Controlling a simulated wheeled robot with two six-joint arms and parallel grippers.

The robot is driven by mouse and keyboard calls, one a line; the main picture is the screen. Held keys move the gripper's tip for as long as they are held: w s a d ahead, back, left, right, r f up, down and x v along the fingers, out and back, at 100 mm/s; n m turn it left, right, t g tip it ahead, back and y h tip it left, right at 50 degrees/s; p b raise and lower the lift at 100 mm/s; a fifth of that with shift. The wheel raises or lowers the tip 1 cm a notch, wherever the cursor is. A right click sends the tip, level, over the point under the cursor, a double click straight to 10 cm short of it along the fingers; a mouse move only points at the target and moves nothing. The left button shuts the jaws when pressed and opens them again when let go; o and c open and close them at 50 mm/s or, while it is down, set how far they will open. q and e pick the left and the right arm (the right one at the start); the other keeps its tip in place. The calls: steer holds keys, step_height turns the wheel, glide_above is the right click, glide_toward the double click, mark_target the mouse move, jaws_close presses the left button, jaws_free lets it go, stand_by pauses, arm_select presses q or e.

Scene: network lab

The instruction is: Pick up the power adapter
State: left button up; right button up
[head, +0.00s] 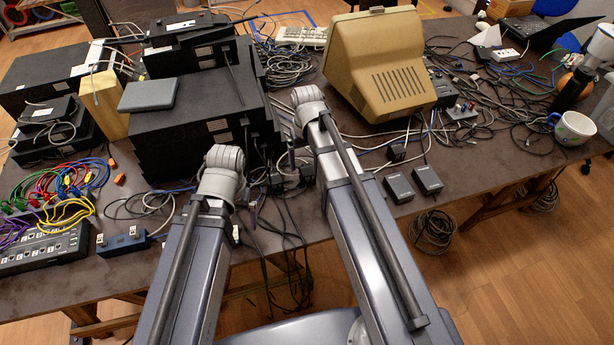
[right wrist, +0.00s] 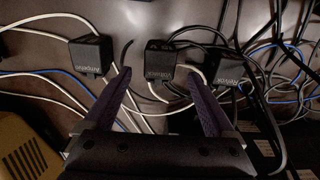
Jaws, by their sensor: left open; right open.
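Several black power adapters lie on the dark table. In the right wrist view, one power adapter (right wrist: 160,62) sits between the fingertips of my right gripper (right wrist: 160,76), which is open; I cannot tell whether they touch it. Another adapter (right wrist: 90,56) lies to the left and a third (right wrist: 229,76) to the right. In the head view, small black adapters (head: 307,172) lie beside my right gripper (head: 290,158), which is partly hidden by its arm. My left gripper (head: 247,207) is open and empty near the table's front edge, mostly hidden behind its wrist.
Loose cables (right wrist: 286,62) surround the adapters. A beige monitor (head: 375,65) stands behind and to the right, a stack of black equipment (head: 185,140) to the left. A mug (head: 572,128) stands far right.

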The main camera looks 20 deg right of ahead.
mark_target(307, 169)
arm_select(q)
step_height(307, 169, down, 4)
steer(key=b, duration=0.3)
steer(key=shift+f, duration=0.1)
arm_select(e)
step_height(307, 169, down, 4)
steer(key=shift+s+f, duration=0.1)
jaws_close()
